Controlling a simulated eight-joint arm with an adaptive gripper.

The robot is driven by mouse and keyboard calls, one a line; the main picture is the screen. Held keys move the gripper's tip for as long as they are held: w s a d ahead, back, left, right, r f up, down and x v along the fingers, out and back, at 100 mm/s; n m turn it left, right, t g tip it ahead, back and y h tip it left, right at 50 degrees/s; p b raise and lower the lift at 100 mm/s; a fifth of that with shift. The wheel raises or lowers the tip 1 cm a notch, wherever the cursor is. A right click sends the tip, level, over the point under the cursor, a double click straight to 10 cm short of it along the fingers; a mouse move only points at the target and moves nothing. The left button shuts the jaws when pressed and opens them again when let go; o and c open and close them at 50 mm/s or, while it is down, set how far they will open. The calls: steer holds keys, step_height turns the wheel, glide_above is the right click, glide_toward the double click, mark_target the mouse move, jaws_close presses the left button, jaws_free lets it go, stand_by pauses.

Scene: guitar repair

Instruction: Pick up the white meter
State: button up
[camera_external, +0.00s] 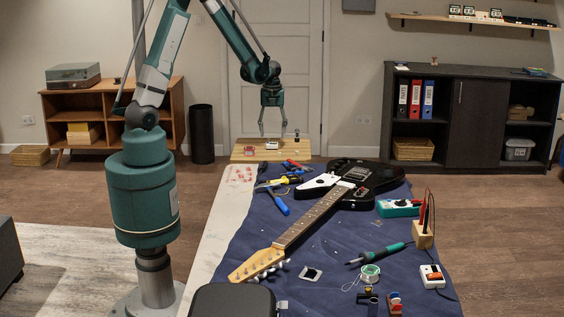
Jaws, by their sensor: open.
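My gripper (273,132) points down with its two fingers spread and nothing between them. It is above the wooden board (240,154) at the far end of the table. A small white item (272,145) on that board lies just under the fingertips; it is too small to tell whether it is a meter or whether the fingers reach it.
An electric guitar (322,213) lies diagonally across the blue cloth (335,262). A teal meter (398,208), a wooden block with red probes (423,236), a soldering iron (382,252) and a solder spool (370,273) lie right. A black case (233,302) is in front.

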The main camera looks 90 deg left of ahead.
mark_target(272, 143)
steer(key=shift+s+a+f+b, duration=0.1)
steer(key=shift+f+b, duration=0.3)
steer(key=shift+f, duration=0.9)
steer(key=shift+s+f+b, duration=0.1)
steer(key=shift+f+b, duration=0.25)
steer(key=shift+f, duration=0.95)
steer(key=c, duration=1)
steer(key=shift+r, duration=0.15)
steer(key=shift+r+p, duration=1.15)
steer(key=shift+r, duration=3.75)
